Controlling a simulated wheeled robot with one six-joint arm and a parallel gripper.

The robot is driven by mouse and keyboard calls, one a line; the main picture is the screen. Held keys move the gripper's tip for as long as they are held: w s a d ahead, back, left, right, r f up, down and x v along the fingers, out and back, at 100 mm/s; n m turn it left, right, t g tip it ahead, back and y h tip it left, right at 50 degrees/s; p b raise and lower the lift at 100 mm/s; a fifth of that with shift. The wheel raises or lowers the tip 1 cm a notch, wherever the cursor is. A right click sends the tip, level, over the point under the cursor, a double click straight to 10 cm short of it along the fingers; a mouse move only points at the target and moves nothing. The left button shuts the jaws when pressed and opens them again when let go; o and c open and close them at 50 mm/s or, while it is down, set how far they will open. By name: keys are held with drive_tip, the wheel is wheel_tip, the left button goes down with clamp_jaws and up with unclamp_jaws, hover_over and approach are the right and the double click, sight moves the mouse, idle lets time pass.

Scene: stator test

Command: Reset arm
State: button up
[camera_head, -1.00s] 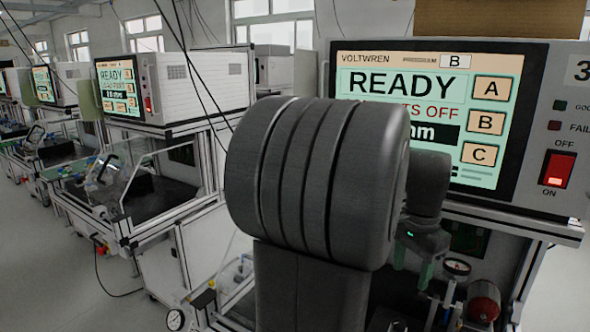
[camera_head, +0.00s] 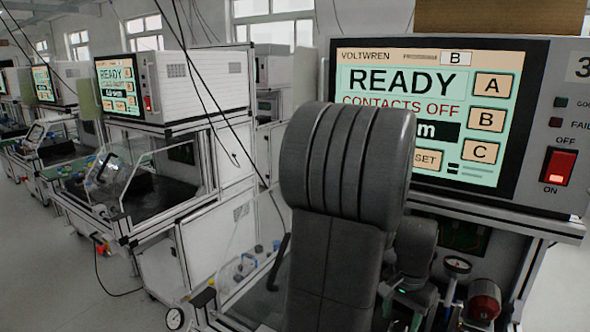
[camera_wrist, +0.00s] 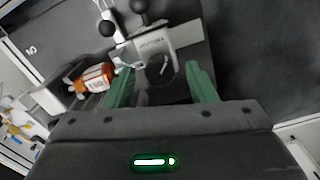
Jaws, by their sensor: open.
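My arm stands in front of the test station in the head view and covers part of its screen. My gripper shows in the wrist view (camera_wrist: 162,88), with its two green fingers spread apart and nothing between them. Beyond the fingers in the wrist view is a metal fixture (camera_wrist: 150,45) with black ball knobs. An orange-red cylindrical part (camera_wrist: 94,79) lies left of the fixture. The gripper appears apart from both.
The station screen (camera_head: 425,115) reads READY and CONTACTS OFF, program B. A red rocker switch (camera_head: 559,167) is at its right. Another station (camera_head: 130,180) stands at left, with open floor in front.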

drive_tip(key=n, duration=0.4)
drive_tip(key=shift+n+b, duration=0.3)
drive_tip(key=shift+n, duration=0.1)
drive_tip(key=n, duration=0.4)
drive_tip(key=shift+n+b, duration=0.3)
drive_tip(key=shift+b, duration=0.1)
drive_tip(key=n+b, duration=0.1)
drive_tip(key=n, duration=0.3)
drive_tip(key=shift+n, duration=0.4)
drive_tip(key=shift+r, duration=0.45)
